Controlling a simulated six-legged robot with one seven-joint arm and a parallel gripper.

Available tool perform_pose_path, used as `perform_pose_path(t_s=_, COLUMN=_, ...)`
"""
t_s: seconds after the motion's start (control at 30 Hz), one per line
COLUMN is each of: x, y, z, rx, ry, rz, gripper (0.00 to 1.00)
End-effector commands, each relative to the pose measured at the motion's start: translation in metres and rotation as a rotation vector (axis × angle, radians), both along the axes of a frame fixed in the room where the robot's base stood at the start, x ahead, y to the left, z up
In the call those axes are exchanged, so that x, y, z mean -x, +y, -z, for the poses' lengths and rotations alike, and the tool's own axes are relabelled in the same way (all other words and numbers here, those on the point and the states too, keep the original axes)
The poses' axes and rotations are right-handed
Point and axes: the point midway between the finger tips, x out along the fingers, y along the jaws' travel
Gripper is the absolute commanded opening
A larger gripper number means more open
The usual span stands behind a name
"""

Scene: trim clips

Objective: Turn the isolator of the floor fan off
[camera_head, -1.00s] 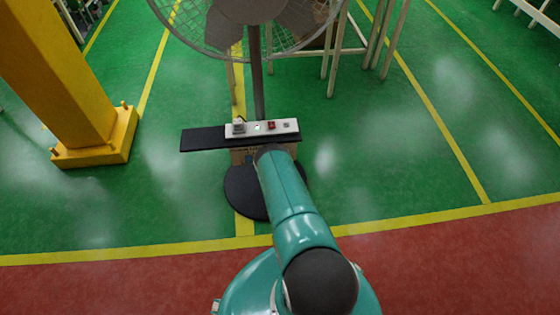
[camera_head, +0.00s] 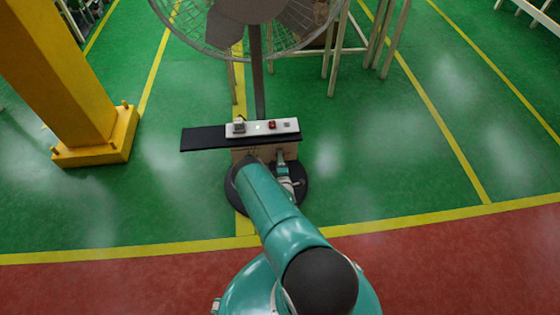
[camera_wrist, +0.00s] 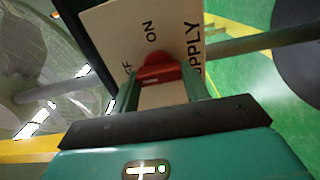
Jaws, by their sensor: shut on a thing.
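The floor fan (camera_head: 255,90) stands ahead on a round black base (camera_head: 238,198). Its isolator shows in the wrist view as a cream plate (camera_wrist: 118,30) printed "ON", "SUPPLY" and a partly hidden "OFF", with a red handle (camera_wrist: 156,60). In the head view its cream box (camera_head: 240,155) sits under a black shelf. My gripper (camera_wrist: 163,84) is shut on the red handle, with one finger on each side. It also shows small in the head view (camera_head: 284,165), at the front of the box. I cannot tell exactly which mark the handle points at.
The black shelf (camera_head: 200,139) juts left above the box. It carries a white strip (camera_head: 252,129) with a grey part, a small lamp and a red switch (camera_head: 272,125). A yellow column (camera_head: 75,90) stands left. Pale frame legs (camera_head: 333,70) stand behind right. Green floor is clear around.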

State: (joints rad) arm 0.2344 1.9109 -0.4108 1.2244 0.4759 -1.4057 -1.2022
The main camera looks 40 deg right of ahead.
Motion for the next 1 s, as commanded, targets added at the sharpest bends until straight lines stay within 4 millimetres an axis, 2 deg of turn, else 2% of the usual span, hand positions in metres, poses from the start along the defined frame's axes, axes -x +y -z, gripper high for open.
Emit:
perform_pose_path(t_s=0.57, x=0.0016, y=-0.0004, z=0.0006, rx=0.029, ry=0.02, rz=0.002, gripper=0.23)
perform_pose_path(t_s=0.6, x=0.0015, y=-0.0003, z=0.0006, rx=0.029, ry=0.02, rz=0.002, gripper=0.53)
perform_pose_path(t_s=0.67, x=0.0014, y=-0.0003, z=0.0005, rx=0.029, ry=0.02, rz=0.001, gripper=0.65)
perform_pose_path(t_s=1.0, x=0.0021, y=0.0011, z=0.0005, rx=0.027, ry=0.019, rz=0.001, gripper=0.67)
